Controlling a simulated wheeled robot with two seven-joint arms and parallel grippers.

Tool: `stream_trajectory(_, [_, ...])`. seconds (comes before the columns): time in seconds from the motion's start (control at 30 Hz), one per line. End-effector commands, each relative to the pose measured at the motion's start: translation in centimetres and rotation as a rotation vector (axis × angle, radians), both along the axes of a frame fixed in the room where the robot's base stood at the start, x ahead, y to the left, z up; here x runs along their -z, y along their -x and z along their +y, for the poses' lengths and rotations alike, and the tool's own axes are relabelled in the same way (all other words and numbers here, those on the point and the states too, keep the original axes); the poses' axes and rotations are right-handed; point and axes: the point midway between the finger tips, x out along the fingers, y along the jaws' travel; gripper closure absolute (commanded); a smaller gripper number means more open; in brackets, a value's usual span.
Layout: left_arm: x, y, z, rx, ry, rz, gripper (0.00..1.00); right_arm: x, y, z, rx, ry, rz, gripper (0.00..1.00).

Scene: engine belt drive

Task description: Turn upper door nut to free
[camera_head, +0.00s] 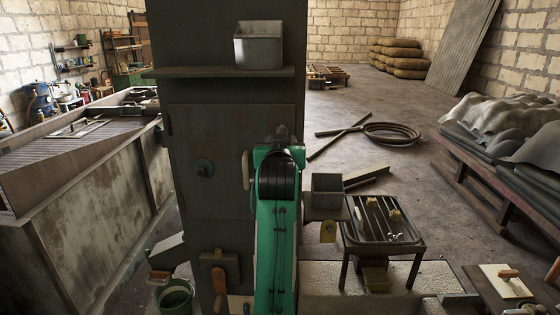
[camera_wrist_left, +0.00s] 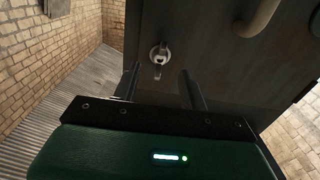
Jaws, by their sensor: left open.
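The metal nut (camera_wrist_left: 158,52) shows in the left wrist view as a small bright fitting on the dark door (camera_wrist_left: 218,60). My left gripper (camera_wrist_left: 160,72) is open, with its two dark fingers pointing toward the nut, one at each side in the picture. I see nothing between the fingers, and I cannot tell whether they touch the nut. In the head view my green arm rises in front of the tall dark cabinet (camera_head: 225,122). It hides the fingertips, and I cannot make out the nut there. A pale curved handle (camera_head: 245,170) is just left of my arm; it also shows in the wrist view (camera_wrist_left: 257,18).
A shelf (camera_head: 200,72) with a grey metal bin (camera_head: 259,46) juts out above the door. A small dark rack table (camera_head: 378,243) and an open box (camera_head: 327,190) stand to the right. A bucket (camera_head: 175,296) is at lower left.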

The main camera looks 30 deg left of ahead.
Motion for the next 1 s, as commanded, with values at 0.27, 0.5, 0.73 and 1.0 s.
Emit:
stream_trajectory(0.27, [0.4, 5.3, -3.3, 0.001, 0.002, -0.002, 0.57, 2.5, 0.0, 0.0, 0.0, 0.0, 0.0, 0.64])
stream_trajectory(0.5, [0.2, 7.5, -4.6, 0.001, 0.001, 0.0, 0.57, 3.0, 0.0, 0.0, 0.0, 0.0, 0.0, 0.64])
stream_trajectory(0.73, [0.1, 7.8, -4.8, 0.0, 0.001, 0.001, 0.57, 3.0, 0.0, 0.0, 0.0, 0.0, 0.0, 0.64])
stream_trajectory(1.0, [0.1, 7.8, -4.8, 0.0, 0.001, 0.001, 0.57, 3.0, 0.0, 0.1, 0.001, -0.001, 0.0, 0.64])
